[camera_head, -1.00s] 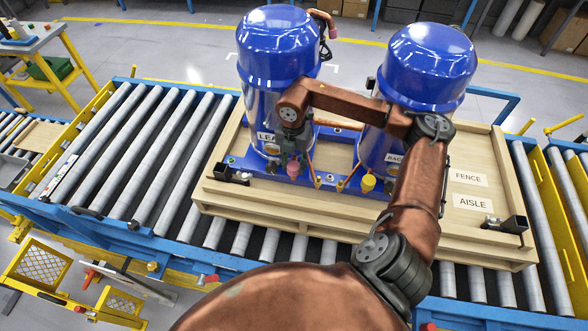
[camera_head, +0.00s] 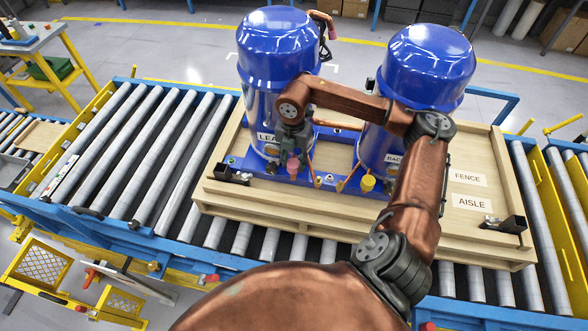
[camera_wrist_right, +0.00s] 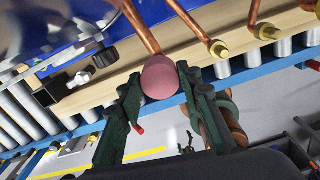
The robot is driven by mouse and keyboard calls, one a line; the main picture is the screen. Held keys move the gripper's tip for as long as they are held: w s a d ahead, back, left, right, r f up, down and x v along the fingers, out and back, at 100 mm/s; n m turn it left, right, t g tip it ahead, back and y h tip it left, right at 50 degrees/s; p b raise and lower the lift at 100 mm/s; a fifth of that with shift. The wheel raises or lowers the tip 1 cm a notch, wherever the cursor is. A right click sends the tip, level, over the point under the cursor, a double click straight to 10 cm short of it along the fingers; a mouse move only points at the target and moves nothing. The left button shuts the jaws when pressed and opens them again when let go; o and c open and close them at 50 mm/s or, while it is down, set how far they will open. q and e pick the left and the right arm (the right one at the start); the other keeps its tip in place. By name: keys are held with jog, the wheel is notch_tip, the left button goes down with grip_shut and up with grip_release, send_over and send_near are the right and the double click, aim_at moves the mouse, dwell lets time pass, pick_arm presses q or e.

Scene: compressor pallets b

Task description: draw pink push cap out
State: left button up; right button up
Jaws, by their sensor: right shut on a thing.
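The pink push cap (camera_head: 293,165) is a small rounded cap at the front of the left blue compressor (camera_head: 272,100). It also shows large in the right wrist view (camera_wrist_right: 160,78). My right gripper (camera_head: 291,155) comes down over it from above, its green fingers (camera_wrist_right: 161,92) on either side of the cap and shut on it. A copper tube (camera_wrist_right: 142,27) runs up to just behind the cap in the wrist view. The cap hides whether the tube end is still inside it. My left gripper is not in view.
A yellow cap (camera_head: 368,183) and brass fittings (camera_head: 318,182) stand to the right along the blue base. The right blue compressor (camera_head: 425,70) stands beside my forearm. Both sit on a wooden pallet (camera_head: 330,222) with a raised rim, on a roller conveyor (camera_head: 150,150).

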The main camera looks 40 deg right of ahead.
aim_at(293, 163)
jog(key=shift+r+p, duration=0.85)
jog(key=shift+r, duration=1.1)
